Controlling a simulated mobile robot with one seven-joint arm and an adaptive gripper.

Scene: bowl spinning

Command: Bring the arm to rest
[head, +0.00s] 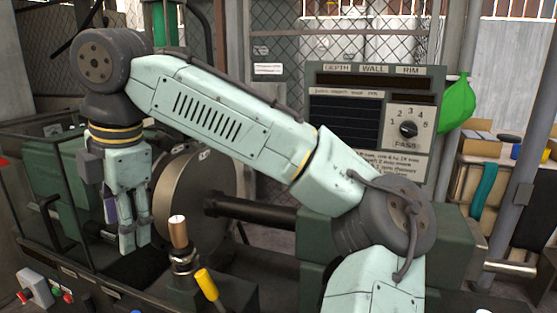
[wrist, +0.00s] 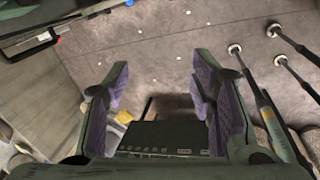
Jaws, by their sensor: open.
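My gripper (head: 130,242) hangs pointing down at the left of the head view, in front of the green machine housing and left of the round metal disc. My arm arches from the lower right across the middle of the view to it. In the wrist view my gripper (wrist: 160,85) shows two purple-padded fingers standing well apart. Nothing is between the fingertips; the grey floor lies beyond them.
A spinning lathe with a large round disc (head: 188,205) stands right of my gripper. A wooden-tipped tool post (head: 178,232) and a yellow-handled lever (head: 206,284) are in front. A dial panel (head: 375,120) stands behind my arm. A control box (head: 35,287) is at lower left.

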